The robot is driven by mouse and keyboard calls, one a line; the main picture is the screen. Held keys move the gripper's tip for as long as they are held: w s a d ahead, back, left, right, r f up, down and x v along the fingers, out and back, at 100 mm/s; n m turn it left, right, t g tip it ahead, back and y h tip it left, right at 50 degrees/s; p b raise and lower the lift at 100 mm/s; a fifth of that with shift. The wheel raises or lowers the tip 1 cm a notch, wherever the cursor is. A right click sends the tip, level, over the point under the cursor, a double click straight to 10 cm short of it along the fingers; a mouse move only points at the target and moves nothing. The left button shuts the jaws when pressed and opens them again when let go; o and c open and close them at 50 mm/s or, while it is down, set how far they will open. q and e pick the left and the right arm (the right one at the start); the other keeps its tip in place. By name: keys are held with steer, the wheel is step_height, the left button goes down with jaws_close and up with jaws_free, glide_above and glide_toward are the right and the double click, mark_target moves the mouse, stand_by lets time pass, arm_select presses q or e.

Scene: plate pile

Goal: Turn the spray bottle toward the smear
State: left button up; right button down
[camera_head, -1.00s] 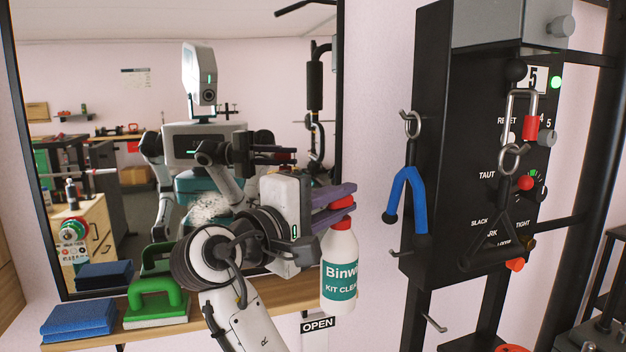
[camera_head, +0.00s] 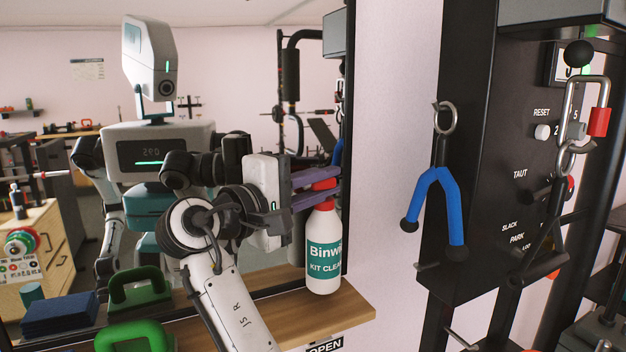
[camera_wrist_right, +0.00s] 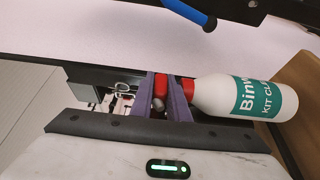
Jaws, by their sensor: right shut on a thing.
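The spray bottle (camera_head: 323,250) is white with a red top and a teal label; it looks upright in the head view, in front of the mirror's right edge. My right gripper (camera_head: 318,187), with purple fingers, is shut on its red top. In the right wrist view the bottle (camera_wrist_right: 245,97) lies to the right of the fingers (camera_wrist_right: 163,98), its label showing. The smear does not show now; my right arm covers part of the mirror (camera_head: 225,80). My left gripper shows at most as a reflection.
A wooden shelf (camera_head: 345,305) runs below the mirror; I cannot tell if the bottle touches it. A black rack (camera_head: 480,180) with a blue strap handle (camera_head: 440,195) stands at right.

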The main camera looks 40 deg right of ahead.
mark_target(326, 204)
steer(key=shift+s+f+b, duration=0.25)
steer(key=shift+f+b, duration=0.25)
steer(key=shift+b, duration=0.1)
steer(key=shift+f+b, duration=0.3)
steer(key=shift+f, duration=0.05)
steer(key=shift+f+b, duration=0.35)
steer(key=shift+f, duration=0.35)
steer(key=shift+f, duration=0.25)
steer(key=c, duration=1.6)
jaws_free()
